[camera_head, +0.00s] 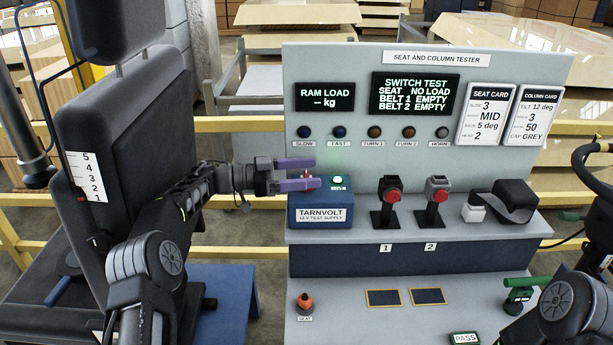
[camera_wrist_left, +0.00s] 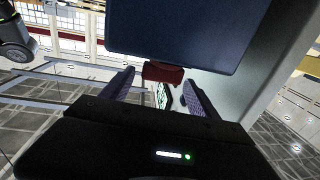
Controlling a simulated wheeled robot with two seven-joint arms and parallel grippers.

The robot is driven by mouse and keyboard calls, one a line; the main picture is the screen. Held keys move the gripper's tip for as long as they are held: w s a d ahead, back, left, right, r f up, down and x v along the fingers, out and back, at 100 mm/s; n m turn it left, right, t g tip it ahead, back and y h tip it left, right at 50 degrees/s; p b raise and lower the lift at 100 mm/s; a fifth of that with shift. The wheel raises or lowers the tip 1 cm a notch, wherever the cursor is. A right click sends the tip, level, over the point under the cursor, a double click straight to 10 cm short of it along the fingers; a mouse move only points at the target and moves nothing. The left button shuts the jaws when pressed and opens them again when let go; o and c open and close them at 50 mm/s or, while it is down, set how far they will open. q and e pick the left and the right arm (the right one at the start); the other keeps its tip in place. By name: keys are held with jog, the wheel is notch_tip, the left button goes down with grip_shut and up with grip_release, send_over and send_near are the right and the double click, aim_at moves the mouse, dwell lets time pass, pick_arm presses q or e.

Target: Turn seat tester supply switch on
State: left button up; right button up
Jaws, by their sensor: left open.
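The blue Tarnvolt 12 V test supply box (camera_head: 320,208) stands at the left of the bench shelf. A green lamp (camera_head: 338,181) glows on its top. A small red switch (camera_head: 311,183) shows partly beside it, behind my left gripper's fingers. My left gripper (camera_head: 312,174) is open, with purple fingers just above the box's left top. In the left wrist view a red part (camera_wrist_left: 163,74) shows beyond the open fingers (camera_wrist_left: 160,94), below a dark blue face (camera_wrist_left: 185,35). I cannot tell whether a finger touches the switch. My right gripper is out of view.
The tester panel (camera_head: 420,60) behind has lit displays (camera_head: 416,94) and a row of buttons. A black seat (camera_head: 120,130) is at the left. My right arm shows at lower right.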

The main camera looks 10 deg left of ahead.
aim_at(306, 175)
pick_arm(q)
notch_tip(306, 175, up, 9)
jog(key=shift+r, duration=0.15)
dwell(0.4)
